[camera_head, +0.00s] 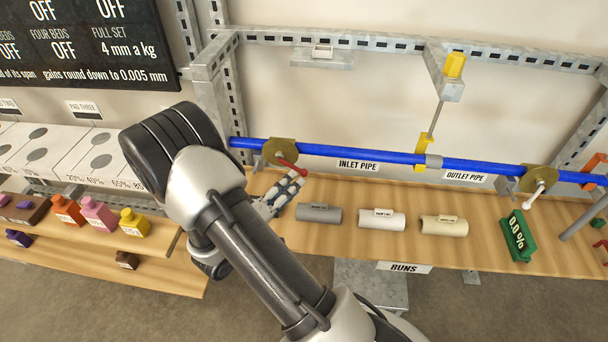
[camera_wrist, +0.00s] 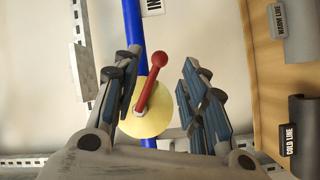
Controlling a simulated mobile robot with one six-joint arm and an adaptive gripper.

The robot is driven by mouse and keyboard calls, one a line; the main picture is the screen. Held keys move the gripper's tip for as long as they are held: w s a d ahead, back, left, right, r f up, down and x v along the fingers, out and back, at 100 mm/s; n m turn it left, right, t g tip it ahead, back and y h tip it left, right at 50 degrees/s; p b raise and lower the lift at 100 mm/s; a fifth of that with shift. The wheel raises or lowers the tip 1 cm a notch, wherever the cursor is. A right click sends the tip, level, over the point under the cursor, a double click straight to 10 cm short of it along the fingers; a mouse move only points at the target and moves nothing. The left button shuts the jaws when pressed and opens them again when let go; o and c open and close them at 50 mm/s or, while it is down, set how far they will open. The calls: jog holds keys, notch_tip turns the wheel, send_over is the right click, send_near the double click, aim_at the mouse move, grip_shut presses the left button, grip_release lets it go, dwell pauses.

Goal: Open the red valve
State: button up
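The red valve lever (camera_head: 291,168) is on a brass disc (camera_head: 275,150) at the left end of the blue pipe (camera_head: 370,154). It points to the lower right in the head view. In the wrist view, the lever (camera_wrist: 151,84) ends in a red ball and stands in front of the disc (camera_wrist: 146,117). My gripper (camera_head: 292,183) is at the lever, just below the pipe. In the wrist view, its fingers (camera_wrist: 160,78) are spread on either side of the lever, with visible gaps and no clear contact.
A second valve with a white lever (camera_head: 539,192) is at the pipe's right. A grey cylinder (camera_head: 318,213), a white one (camera_head: 382,220) and a cream one (camera_head: 444,226) lie on the wooden shelf below. A green 0.0 % display (camera_head: 518,236) stands right of them. A metal frame (camera_head: 375,43) surrounds the pipe.

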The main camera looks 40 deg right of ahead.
aim_at(304, 171)
jog(key=d, duration=0.4)
jog(key=w+d, duration=0.1)
jog(key=d, duration=0.1)
jog(key=shift+w+d+b, duration=0.1)
jog(key=shift+d+b, duration=0.15)
jog(key=shift+b, duration=0.1)
grip_shut()
dwell(0.4)
